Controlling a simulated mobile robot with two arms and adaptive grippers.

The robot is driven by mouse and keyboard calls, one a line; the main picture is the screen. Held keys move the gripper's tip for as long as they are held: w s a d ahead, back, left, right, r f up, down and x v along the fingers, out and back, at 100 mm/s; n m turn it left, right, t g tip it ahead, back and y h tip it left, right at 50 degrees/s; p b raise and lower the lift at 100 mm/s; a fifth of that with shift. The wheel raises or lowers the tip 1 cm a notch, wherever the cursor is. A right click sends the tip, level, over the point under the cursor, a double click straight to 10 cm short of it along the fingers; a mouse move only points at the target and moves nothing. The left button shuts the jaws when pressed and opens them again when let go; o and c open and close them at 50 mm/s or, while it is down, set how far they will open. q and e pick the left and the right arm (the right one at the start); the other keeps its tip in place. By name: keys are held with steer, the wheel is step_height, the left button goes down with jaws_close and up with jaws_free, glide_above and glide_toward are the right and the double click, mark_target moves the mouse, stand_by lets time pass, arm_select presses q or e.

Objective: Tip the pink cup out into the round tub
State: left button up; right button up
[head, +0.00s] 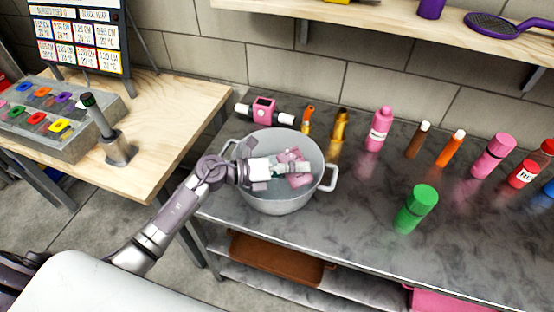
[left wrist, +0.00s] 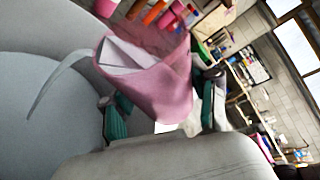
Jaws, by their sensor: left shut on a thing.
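The round tub (head: 285,203) is a grey metal pot with two side handles, standing on the dark counter. My left gripper (head: 292,168) reaches over the tub from the left and is shut on the pink cup (head: 298,180). In the left wrist view the pink cup (left wrist: 160,85) sits between the green-padded fingers (left wrist: 162,112), tilted, with something pale showing at its mouth. The tub's grey inner wall (left wrist: 40,60) fills the left of that view. I cannot tell whether anything has left the cup. My right gripper is in neither view.
Behind the tub lie a pink gauge device (head: 263,110) and small orange and gold bottles. A pink bottle (head: 379,130) and a green bottle (head: 416,209) stand to the right, with more bottles beyond. A wooden table (head: 180,100) is at the left. The counter's front right is clear.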

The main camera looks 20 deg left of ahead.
mark_target(289, 157)
arm_select(q)
steer(key=shift+r, duration=0.2)
stand_by(0.4)
steer(key=shift+f+n+h+b, duration=0.35)
steer(key=shift+n+h+b, duration=0.15)
steer(key=shift+n, duration=0.4)
stand_by(0.8)
steer(key=shift+w+a+f+n+h+b, duration=0.3)
steer(key=shift+w+a+n+b, duration=0.3)
steer(key=shift+a+n+b, duration=0.15)
stand_by(0.8)
steer(key=shift+w+a+r+n+h+p, duration=0.15)
steer(key=shift+r+n+h, duration=0.15)
steer(key=shift+n, duration=0.25)
steer(key=shift+w+r+n+h+p, duration=0.1)
steer(key=shift+r+n+h+p, duration=0.15)
steer(key=shift+n, duration=0.25)
stand_by(0.9)
steer(key=shift+w+a+r+n+t+h, duration=0.2)
steer(key=shift+r+n+t, duration=0.1)
steer(key=shift+n, duration=0.4)
steer(key=shift+w+a+r+n+t+h, duration=0.15)
steer(key=shift+r+n+t, duration=0.15)
steer(key=shift+n, duration=0.4)
stand_by(0.8)
